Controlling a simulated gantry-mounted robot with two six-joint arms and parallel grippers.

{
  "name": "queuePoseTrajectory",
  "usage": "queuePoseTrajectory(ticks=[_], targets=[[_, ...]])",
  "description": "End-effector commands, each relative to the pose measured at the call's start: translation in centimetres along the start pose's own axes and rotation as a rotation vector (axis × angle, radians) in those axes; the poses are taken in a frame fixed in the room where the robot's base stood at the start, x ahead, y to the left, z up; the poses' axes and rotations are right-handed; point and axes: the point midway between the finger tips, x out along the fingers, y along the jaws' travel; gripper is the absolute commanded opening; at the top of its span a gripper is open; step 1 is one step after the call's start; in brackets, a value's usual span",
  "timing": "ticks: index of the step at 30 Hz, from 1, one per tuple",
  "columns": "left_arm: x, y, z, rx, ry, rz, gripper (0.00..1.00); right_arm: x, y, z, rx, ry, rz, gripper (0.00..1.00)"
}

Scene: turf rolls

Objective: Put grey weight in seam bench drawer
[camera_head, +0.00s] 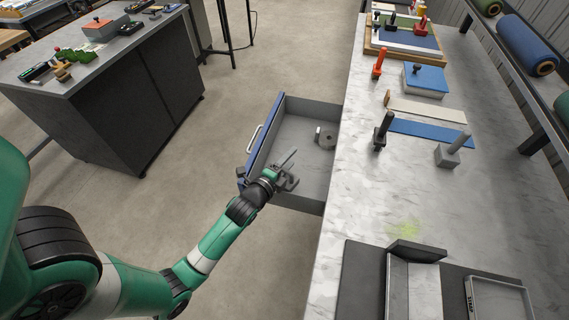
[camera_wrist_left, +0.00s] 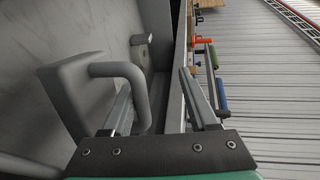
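The seam bench drawer (camera_head: 305,112) stands pulled out from the bench, with a blue front and a pale handle. A grey block with a bent-tube handle (camera_wrist_left: 75,95), which looks like the grey weight, fills the left of the wrist view; in the head view my gripper partly hides it. My left gripper (camera_head: 291,170) is over the drawer's near front corner. Its fingers (camera_wrist_left: 158,105) are spread apart, with the tube beside the left one; I see no clamping. A round grey piece (camera_head: 325,138) lies deeper in the drawer. My right gripper is not in view.
The bench top (camera_head: 370,200) carries a grey post-handled block (camera_head: 447,155), a black one (camera_head: 381,135), an orange one (camera_head: 378,65), blue strips and trays. Turf rolls (camera_head: 525,45) lie on a rack at right. A dark cabinet (camera_head: 140,95) stands at left, across open floor.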

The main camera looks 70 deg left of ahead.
Motion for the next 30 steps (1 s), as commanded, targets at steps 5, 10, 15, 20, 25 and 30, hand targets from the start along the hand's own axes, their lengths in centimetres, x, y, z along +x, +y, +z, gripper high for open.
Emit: queuePoseTrajectory(ticks=[5, 10, 15, 20, 25, 30], targets=[[-2.0, 0.0, 0.1, 0.007, -0.003, 0.028, 0.47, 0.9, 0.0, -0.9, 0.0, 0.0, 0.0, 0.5], [-6.4, -0.7, 0.1, 0.006, 0.0, 0.018, 0.47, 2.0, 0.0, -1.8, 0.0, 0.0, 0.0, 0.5], [-10.1, -0.7, 0.0, 0.005, 0.001, 0.013, 0.47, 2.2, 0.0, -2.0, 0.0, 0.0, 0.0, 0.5], [-11.9, -0.8, 0.0, 0.003, 0.0, 0.009, 0.47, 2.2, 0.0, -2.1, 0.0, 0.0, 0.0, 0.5], [-12.2, -0.8, 0.0, 0.001, 0.0, 0.007, 0.47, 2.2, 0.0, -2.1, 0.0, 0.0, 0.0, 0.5], [-12.2, -0.7, 0.0, 0.001, -0.001, 0.009, 0.47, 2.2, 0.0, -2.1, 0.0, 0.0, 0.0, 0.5]])
